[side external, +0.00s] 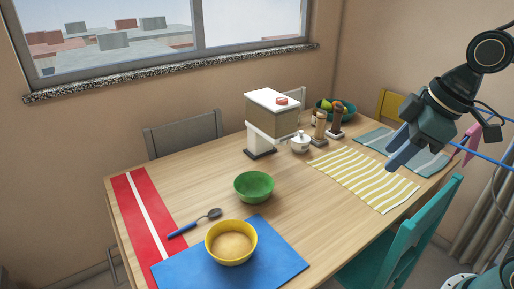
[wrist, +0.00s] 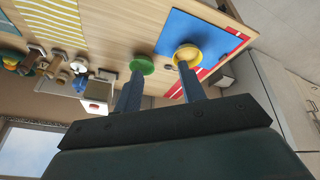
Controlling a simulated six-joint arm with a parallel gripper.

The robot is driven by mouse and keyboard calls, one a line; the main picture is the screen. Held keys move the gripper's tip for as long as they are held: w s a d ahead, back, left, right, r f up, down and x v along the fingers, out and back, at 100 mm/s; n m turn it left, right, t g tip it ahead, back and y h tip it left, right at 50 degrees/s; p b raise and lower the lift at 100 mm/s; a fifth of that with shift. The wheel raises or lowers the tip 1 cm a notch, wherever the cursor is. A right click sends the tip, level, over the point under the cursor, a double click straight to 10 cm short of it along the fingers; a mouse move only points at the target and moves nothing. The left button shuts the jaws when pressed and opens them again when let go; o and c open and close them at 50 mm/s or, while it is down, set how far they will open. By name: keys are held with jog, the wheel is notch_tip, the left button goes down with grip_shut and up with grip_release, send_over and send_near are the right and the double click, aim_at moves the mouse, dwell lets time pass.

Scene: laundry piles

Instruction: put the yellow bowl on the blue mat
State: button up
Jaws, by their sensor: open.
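The yellow bowl (side external: 231,242) stands upright on the blue mat (side external: 278,262) at the front of the table. Its inside looks tan in the side view. In the wrist view the yellow bowl (wrist: 187,54) also shows on the blue mat (wrist: 191,30), partly behind a fingertip. My gripper (side external: 402,150) is raised at the right, well away from the bowl and mat. In the wrist view its two fingers (wrist: 158,88) are apart with nothing held between them.
A green bowl (side external: 254,186) and a blue-handled spoon (side external: 196,223) lie near the mat. A red runner (side external: 146,222) is at the left. A coffee machine (side external: 271,118), a white pot (side external: 300,143) and grinders (side external: 320,127) stand at the back. A teal chair (side external: 405,235) is in front.

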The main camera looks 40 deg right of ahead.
jog(key=s+d+m+t+h, duration=0.1)
jog(key=s+d+m, duration=0.1)
jog(key=s+m, duration=0.4)
jog(key=shift+s+d+f+m, duration=0.2)
jog(key=shift+s+d+m, duration=0.2)
jog(key=shift+s, duration=0.55)
